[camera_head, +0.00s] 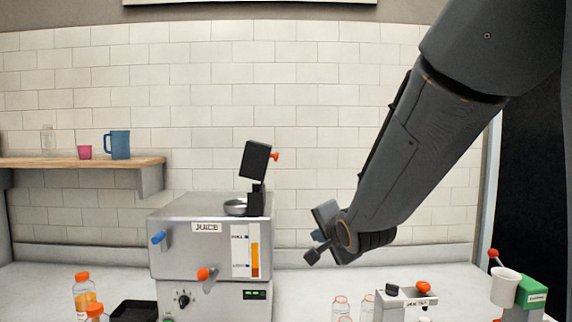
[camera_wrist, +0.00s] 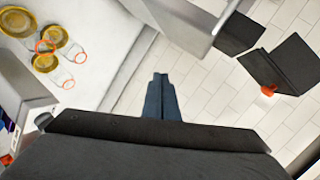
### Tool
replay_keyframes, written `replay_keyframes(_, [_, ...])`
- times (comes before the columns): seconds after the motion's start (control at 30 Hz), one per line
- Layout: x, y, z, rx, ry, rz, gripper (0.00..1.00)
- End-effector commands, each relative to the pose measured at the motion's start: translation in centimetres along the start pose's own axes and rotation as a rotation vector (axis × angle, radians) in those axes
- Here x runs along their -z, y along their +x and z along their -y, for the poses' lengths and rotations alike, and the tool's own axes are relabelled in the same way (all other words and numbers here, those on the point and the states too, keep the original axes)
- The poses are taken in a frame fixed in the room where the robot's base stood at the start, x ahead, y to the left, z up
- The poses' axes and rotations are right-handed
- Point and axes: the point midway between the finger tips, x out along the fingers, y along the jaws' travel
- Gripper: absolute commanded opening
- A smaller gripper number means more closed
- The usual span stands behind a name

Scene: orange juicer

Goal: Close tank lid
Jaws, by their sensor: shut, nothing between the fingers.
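The juicer (camera_head: 195,252) is a steel box marked JUICE, left of centre in the head view. Its black tank lid (camera_head: 256,158) stands raised above the right side of the top, with an orange knob (camera_head: 275,156) on its right. The lid (camera_wrist: 288,62) and its knob (camera_wrist: 268,90) also show at the right of the wrist view. A round metal opening (camera_head: 236,208) lies left of the lid's mount. My gripper (camera_head: 314,248) is to the right of the juicer, lower than the lid and apart from it. Its fingers (camera_wrist: 161,82) are together and empty in the wrist view.
Small glass bottles (camera_head: 341,308) and a grey device with an orange knob (camera_head: 405,297) stand on the counter at right. A green stand holds a white cup (camera_head: 506,288). Juice bottles (camera_head: 84,292) stand at left. A shelf (camera_head: 100,162) is on the wall.

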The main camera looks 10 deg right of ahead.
Motion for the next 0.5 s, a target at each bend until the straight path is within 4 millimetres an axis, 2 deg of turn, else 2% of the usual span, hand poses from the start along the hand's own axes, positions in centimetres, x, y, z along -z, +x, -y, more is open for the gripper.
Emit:
replay_keyframes(0.03, [1.1,-0.1,2.5,0.077,0.086,-0.016,0.0])
replay_keyframes(0.2, [3.6,-1.5,9.6,0.314,0.355,-0.002,0.0])
replay_keyframes(0.33, [4.6,-2.7,13.0,0.432,0.49,0.037,0.0])
replay_keyframes(0.5, [5.1,-3.4,15.0,0.5,0.571,0.073,0.0])
